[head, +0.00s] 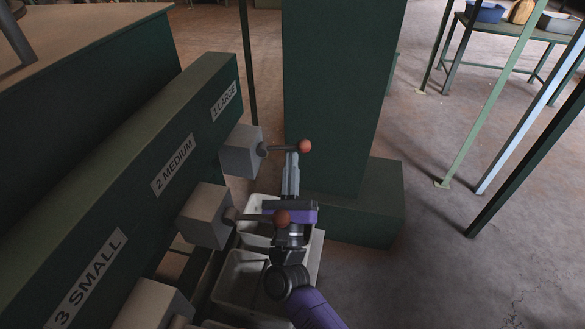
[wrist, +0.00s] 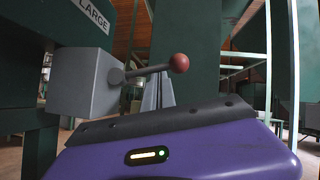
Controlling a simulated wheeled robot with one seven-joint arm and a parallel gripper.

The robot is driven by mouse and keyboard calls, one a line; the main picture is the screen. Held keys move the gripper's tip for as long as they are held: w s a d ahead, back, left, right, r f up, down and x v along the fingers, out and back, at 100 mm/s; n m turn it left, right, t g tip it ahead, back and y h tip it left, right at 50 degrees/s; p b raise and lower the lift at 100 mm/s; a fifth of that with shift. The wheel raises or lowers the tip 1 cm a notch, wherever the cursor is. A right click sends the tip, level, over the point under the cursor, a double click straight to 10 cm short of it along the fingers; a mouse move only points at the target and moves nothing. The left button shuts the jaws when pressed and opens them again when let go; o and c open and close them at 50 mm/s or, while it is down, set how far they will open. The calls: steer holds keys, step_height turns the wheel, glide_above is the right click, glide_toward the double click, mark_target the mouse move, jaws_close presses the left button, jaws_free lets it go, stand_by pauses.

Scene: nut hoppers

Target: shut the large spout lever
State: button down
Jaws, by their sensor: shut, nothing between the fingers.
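The large spout lever (head: 283,148) is a grey rod with a red ball knob at its end. It sticks out to the right from the grey spout box (head: 241,151) under the "1 LARGE" label. In the wrist view the lever (wrist: 150,71) points right and slightly up from its box (wrist: 86,82). My gripper (head: 292,158) is shut and empty, its fingertips close to the lever just left of the knob.
The medium spout lever's red knob (head: 282,218) is over my wrist, nearer the camera. Pale bins (head: 240,275) stand below the spouts. A green post (head: 335,100) stands close on the right. Open floor (head: 440,240) lies beyond it.

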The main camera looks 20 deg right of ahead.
steer(key=n+y, duration=0.1)
steer(key=r+n+y+p, duration=0.1)
steer(key=n, duration=0.1)
steer(key=n+y+p, duration=0.1)
steer(key=n, duration=0.1)
steer(key=shift+r+t, duration=0.3)
steer(key=shift+r, duration=0.1)
steer(key=shift+f, duration=0.1)
